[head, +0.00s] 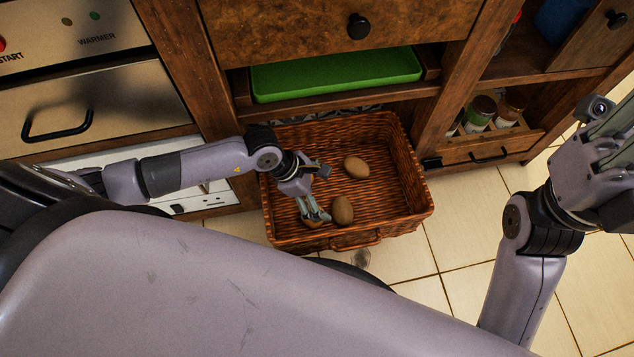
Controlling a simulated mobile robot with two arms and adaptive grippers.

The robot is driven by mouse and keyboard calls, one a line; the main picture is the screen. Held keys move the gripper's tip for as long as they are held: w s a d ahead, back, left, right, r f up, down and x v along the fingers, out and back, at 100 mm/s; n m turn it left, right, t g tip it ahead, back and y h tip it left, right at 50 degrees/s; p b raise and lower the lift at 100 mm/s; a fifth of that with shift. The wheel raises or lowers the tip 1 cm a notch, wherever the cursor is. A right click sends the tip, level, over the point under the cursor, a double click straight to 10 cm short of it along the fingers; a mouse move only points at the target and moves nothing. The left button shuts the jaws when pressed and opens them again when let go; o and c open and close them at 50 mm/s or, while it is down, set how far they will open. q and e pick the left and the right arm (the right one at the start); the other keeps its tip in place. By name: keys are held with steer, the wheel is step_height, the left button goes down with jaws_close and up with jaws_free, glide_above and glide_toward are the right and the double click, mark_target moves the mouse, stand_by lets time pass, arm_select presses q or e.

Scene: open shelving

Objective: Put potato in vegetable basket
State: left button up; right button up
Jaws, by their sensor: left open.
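The wicker vegetable basket (418,205) sits low below the shelving, its front part out over the tiled floor. One brown potato (356,166) lies in the basket toward the back. A second potato (342,210) lies nearer the front wall. A third brown piece (311,223) shows partly under my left gripper's lower finger. My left gripper (320,194) is open, inside the basket's outline at its left side, with its fingers beside the potatoes. Whether it touches any is unclear. My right gripper (604,145) is raised at the right edge, away from the basket; its fingers are partly cut off.
A green tray (335,75) sits on the shelf above the basket, under a wooden drawer (330,25). Jars (480,110) stand on a shelf at the right. An oven warmer drawer (100,110) is at the left. The tiled floor (460,230) right of the basket is clear.

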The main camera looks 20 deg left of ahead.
arm_select(q)
steer(key=shift+v, duration=0.95)
